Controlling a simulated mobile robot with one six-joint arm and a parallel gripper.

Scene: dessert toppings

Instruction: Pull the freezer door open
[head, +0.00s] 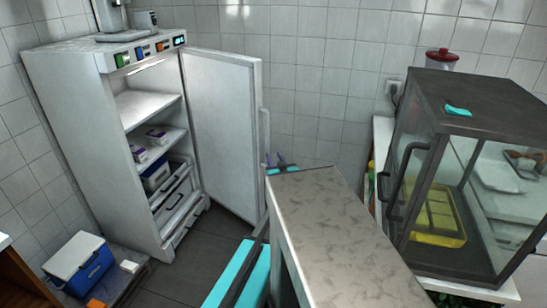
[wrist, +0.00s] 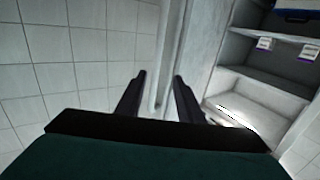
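The white freezer (head: 80,110) stands at the left in the head view. Its door (head: 222,125) is swung wide open to the right, and the shelves inside are exposed. The long vertical handle (head: 265,135) is on the door's free edge; it also shows in the wrist view (wrist: 168,50). My gripper (head: 276,159) is just right of the handle's lower part in the head view. In the wrist view, my gripper's two dark fingers (wrist: 160,80) are apart, with the handle appearing between them. I cannot tell whether either finger touches it.
A long grey speckled top (head: 340,225) fills the lower middle. A glass display case (head: 440,110) stands at the right. Dark floor (head: 195,255) is clear before the freezer.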

